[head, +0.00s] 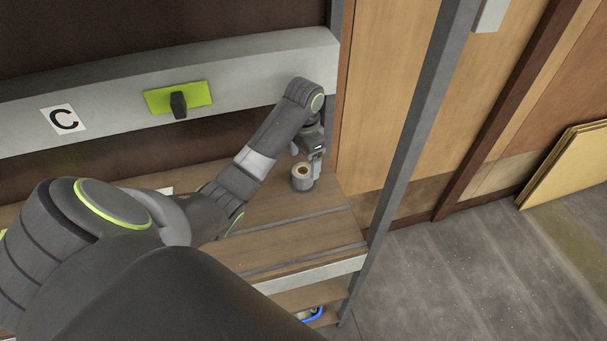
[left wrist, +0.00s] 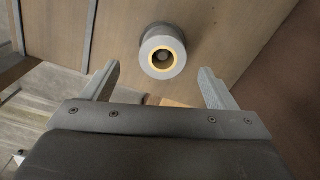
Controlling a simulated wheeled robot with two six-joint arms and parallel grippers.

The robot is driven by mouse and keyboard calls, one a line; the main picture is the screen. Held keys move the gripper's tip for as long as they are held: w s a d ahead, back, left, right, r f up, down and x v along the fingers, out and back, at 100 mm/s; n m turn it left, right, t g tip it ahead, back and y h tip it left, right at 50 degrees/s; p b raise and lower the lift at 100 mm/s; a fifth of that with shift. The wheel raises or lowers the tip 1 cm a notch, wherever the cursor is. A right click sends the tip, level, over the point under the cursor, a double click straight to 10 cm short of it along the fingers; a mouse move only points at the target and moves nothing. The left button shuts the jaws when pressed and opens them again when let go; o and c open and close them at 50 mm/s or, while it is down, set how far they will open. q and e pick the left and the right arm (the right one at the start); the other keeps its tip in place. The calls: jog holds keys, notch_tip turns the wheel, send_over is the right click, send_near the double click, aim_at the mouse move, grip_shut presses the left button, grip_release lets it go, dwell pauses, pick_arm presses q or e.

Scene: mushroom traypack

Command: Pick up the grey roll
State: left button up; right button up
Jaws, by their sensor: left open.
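The grey roll (head: 302,182) stands upright on the wooden shelf (head: 300,213), near the shelf's right end. It is a short grey cylinder with a yellowish core ring. My left gripper (head: 311,164) is right at the roll in the head view, coming from above and behind it. In the left wrist view the roll (left wrist: 163,58) lies ahead of the fingertips, between their lines. The left gripper (left wrist: 160,82) is open with nothing between its fingers. My right gripper is not in view.
A grey upright post (head: 408,130) stands right of the shelf. A blue object (head: 313,315) shows on a lower level. Yellowish panels (head: 570,165) lean at the far right.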

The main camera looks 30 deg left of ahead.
aim_at(302, 173)
pick_arm(q)
jog(key=shift+f, duration=0.55)
jog(key=shift+a+f, duration=0.15)
notch_tip(302, 173, down, 3)
jog(key=b, duration=0.3)
jog(key=shift+s+a, duration=0.1)
jog(key=shift+f, duration=1.05)
jog(key=c, duration=0.9)
jog(key=shift+c, duration=1)
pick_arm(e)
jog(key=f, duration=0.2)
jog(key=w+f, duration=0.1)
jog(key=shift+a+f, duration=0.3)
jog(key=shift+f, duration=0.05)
